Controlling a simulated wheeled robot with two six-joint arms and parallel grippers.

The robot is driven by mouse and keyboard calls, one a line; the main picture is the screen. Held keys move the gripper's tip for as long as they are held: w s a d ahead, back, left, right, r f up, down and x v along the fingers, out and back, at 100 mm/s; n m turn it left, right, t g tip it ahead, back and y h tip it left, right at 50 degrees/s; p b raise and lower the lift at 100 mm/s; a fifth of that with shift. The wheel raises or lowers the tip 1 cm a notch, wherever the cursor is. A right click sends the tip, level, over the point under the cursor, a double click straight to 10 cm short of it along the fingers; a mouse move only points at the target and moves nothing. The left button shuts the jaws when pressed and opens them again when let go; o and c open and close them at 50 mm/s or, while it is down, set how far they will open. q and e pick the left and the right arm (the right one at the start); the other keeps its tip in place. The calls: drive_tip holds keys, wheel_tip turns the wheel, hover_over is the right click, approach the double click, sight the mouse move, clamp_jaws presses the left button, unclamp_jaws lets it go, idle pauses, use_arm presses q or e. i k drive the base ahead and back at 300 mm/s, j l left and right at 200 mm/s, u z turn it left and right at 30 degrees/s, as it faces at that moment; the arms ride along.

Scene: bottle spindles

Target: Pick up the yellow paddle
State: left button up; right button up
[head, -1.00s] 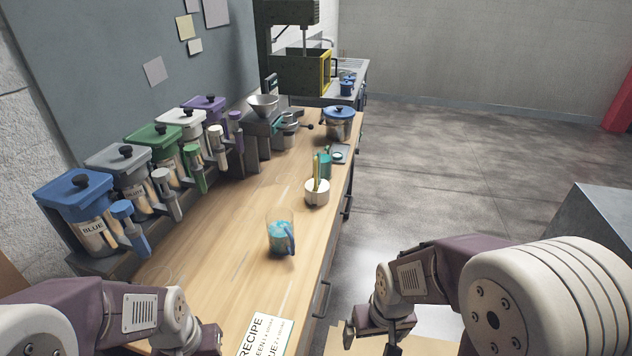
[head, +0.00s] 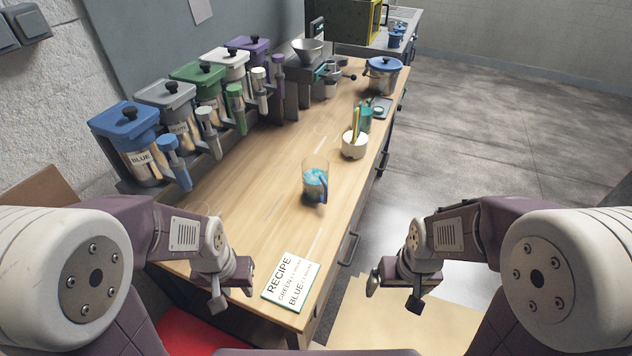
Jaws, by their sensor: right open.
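The yellow paddle (head: 356,120) stands upright in a white cup (head: 354,148) on the wooden counter, right of its middle. Its lower end is hidden inside the cup. My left gripper (head: 233,294) hangs beside the counter's near left edge, well short of the cup; its fingers look apart with nothing between them. My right gripper (head: 394,294) is open and empty, beyond the counter's right side, closer to the camera than the cup. Neither gripper touches the paddle or the cup.
A clear beaker (head: 316,178) with blue contents stands nearer than the cup. A teal container (head: 366,117) is just behind the cup. A recipe card (head: 291,280) lies at the near edge. Lidded jars, including a blue one (head: 127,140), line the left.

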sight(357, 117)
drive_tip(key=l+u, duration=0.35)
drive_tip(key=l, duration=0.35)
drive_tip(key=k+l+u, duration=0.1)
drive_tip(key=l+u, duration=0.3)
drive_tip(key=l, duration=0.25)
drive_tip(key=i+l+u, duration=0.25)
drive_tip(key=l+u, duration=0.25)
drive_tip(key=l, duration=0.15)
drive_tip(key=i+l+u, duration=0.1)
drive_tip(key=l+u, duration=0.45)
drive_tip(key=l, duration=0.25)
